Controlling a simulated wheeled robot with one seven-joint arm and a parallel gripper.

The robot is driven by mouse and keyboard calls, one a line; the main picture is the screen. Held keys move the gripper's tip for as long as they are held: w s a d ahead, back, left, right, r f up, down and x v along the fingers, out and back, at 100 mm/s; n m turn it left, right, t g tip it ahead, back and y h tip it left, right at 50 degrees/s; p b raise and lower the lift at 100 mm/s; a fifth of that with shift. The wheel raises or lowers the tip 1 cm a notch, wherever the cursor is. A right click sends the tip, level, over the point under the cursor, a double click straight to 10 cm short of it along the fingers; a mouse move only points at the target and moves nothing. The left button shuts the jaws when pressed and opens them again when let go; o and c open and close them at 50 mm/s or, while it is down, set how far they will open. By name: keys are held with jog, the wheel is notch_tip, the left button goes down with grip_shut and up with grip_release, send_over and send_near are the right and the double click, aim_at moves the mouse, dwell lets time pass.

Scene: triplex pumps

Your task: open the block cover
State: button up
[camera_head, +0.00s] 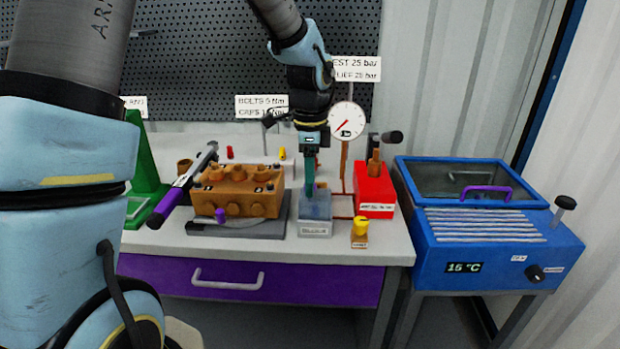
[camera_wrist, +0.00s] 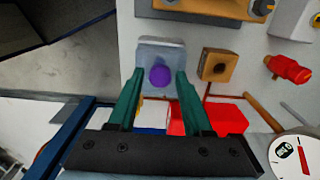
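A small grey-blue box (camera_head: 315,212) with a label on its front stands on the bench, right of the orange-brown pump block (camera_head: 238,196). In the wrist view its pale top (camera_wrist: 160,50) carries a round purple knob (camera_wrist: 160,77). I take this top to be the block cover. My gripper (camera_head: 309,192) points down over the box, with teal fingers. In the wrist view my gripper (camera_wrist: 160,74) has its fingers apart on either side of the knob, with small gaps visible. The knob is hidden behind the fingers in the head view.
A red box (camera_head: 375,190) stands close on the right, with a yellow-capped part (camera_head: 360,230) in front of it. A dial gauge (camera_head: 346,120) is behind. A purple-handled wrench (camera_head: 180,190) leans at left. A blue bath (camera_head: 490,225) stands right of the bench.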

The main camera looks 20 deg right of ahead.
grip_shut()
dwell(1.1)
